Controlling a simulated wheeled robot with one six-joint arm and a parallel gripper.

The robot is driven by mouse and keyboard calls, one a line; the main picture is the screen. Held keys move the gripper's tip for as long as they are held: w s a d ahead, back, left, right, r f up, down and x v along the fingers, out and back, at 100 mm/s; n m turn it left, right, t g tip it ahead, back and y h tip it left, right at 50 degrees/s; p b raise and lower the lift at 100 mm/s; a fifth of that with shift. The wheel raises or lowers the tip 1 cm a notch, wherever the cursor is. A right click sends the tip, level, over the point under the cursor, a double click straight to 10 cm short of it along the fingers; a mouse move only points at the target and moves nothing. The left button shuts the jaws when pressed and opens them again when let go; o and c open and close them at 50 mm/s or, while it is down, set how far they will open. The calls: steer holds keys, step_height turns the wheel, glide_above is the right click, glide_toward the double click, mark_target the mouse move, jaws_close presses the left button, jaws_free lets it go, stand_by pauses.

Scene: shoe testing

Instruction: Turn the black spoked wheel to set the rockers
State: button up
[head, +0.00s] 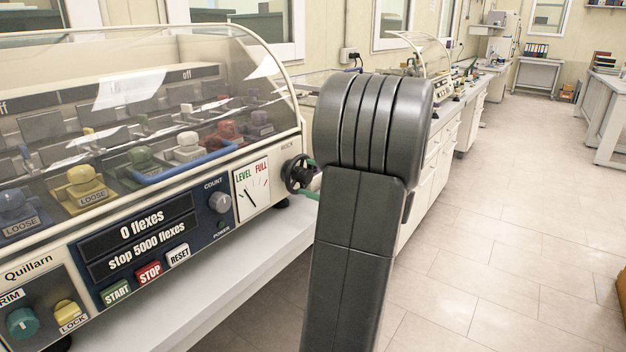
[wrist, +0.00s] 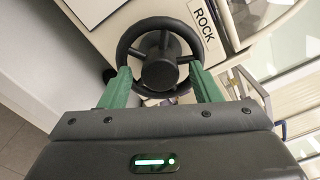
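The black spoked wheel (head: 297,174) is on the right end of the flexing machine (head: 70,232). In the wrist view the wheel (wrist: 161,20) faces me, with its hub and spokes clear. My gripper (wrist: 160,68) has its green fingers spread apart, one at each side of the wheel's lower part, overlapping the rim. I cannot tell whether they touch it. In the head view my arm hides most of the gripper. A dial card (head: 252,189) marked LEVEL and FULL has a dark needle. The rockers with coloured shoe forms (head: 87,183) sit under the clear cover (head: 200,75).
The front panel has START (head: 115,292), STOP (head: 149,273) and RESET (head: 178,256) buttons, and its display reads 0 flexes. The machine stands on a white bench (head: 190,285). Open floor (head: 490,240) lies to the right. A second covered machine (head: 425,55) stands farther back.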

steer(key=v, duration=1.3)
steer(key=shift+s+d, duration=0.25)
steer(key=shift+d, duration=0.1)
steer(key=x, duration=1.4)
steer(key=shift+d, duration=0.1)
